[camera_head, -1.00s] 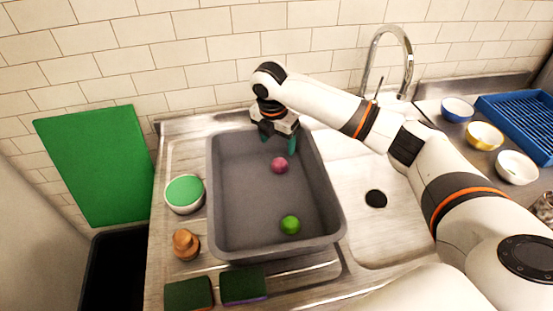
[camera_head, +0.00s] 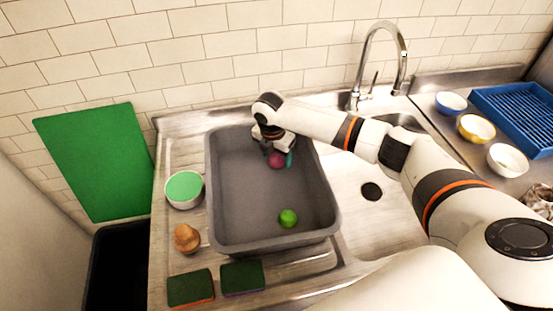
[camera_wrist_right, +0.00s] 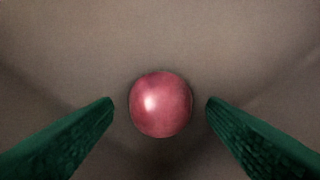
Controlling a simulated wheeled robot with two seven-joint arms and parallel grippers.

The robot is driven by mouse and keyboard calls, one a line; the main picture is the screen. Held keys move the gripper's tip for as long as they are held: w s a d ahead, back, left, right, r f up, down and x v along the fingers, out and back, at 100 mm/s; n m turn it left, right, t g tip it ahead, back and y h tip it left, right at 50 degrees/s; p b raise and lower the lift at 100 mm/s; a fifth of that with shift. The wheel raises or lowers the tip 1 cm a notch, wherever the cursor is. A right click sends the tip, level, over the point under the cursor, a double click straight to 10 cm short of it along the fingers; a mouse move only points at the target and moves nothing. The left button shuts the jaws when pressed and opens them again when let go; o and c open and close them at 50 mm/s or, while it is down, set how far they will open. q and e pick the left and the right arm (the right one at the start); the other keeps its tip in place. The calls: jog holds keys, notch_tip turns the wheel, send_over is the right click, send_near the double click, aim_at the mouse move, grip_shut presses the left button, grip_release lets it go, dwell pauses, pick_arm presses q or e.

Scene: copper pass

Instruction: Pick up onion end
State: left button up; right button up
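A round, shiny pink-red piece, likely the onion end (camera_head: 276,160), lies on the floor of the grey tub (camera_head: 224,205) near its back. In the right wrist view the onion end (camera_wrist_right: 161,104) sits between the two green fingertips with a gap on each side. My right gripper (camera_head: 278,158) reaches down into the tub over it; in the wrist view the gripper (camera_wrist_right: 160,108) is open and not touching it. My left gripper is in neither view.
A green ball (camera_head: 288,218) lies in the tub's front part. Left of the tub are a bowl with green contents (camera_head: 184,188) and a brown knobbed object (camera_head: 187,238). Two sponges (camera_head: 242,277) lie in front. A tap (camera_head: 362,65) stands behind the sink, right.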

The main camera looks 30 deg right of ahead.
jog(key=c, duration=0.9)
jog(key=shift+r, duration=0.1)
